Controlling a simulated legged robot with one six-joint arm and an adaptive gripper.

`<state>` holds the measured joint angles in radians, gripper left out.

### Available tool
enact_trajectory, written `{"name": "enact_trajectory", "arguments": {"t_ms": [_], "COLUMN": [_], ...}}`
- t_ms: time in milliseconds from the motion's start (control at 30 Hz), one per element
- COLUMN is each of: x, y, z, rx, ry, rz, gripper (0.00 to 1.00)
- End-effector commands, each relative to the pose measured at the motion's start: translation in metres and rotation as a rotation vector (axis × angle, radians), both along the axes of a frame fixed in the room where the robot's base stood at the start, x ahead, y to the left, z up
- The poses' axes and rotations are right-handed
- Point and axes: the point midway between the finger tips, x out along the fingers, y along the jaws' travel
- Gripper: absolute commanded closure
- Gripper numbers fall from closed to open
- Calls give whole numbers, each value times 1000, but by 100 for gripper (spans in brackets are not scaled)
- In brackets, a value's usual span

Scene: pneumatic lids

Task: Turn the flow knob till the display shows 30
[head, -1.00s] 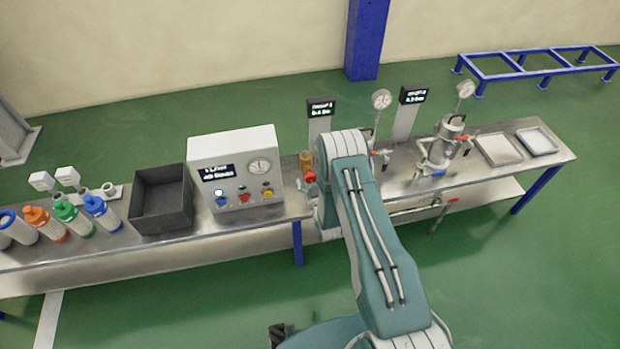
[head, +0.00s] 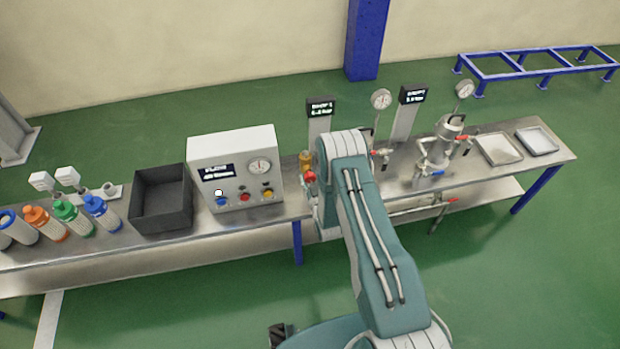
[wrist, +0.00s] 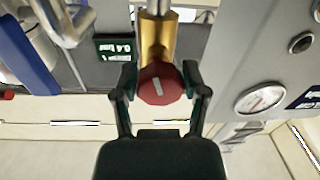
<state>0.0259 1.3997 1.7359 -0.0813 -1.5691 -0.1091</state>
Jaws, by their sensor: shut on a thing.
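The flow knob (wrist: 160,84) is a red round knob with a pale pointer mark, on a brass body (wrist: 158,40) in the wrist view. My gripper (wrist: 160,86) is shut on the knob, one finger on each side. In the head view the red knob (head: 309,177) shows just left of my arm's end, below the brass body (head: 306,158); the fingers are hidden there. The control box display (head: 217,173) is lit, but its text is too small to read. A small display (wrist: 116,47) in the wrist view seems to read 0.4 bar.
The grey control box (head: 232,145) with gauge and coloured buttons stands left of my gripper. A black bin (head: 160,215) and several filter cartridges are further left. A metal vessel (head: 440,150) and two trays (head: 499,149) are to the right.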

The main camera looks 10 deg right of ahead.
Motion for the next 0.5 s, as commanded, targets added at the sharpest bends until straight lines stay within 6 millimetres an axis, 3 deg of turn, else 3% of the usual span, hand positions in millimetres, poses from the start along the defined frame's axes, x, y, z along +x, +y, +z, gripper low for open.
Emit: {"name": "enact_trajectory", "arguments": {"t_ms": [500], "x": [1], "y": [2], "z": [0], "rx": [423], "ry": [0], "rz": [2], "gripper": [90]}}
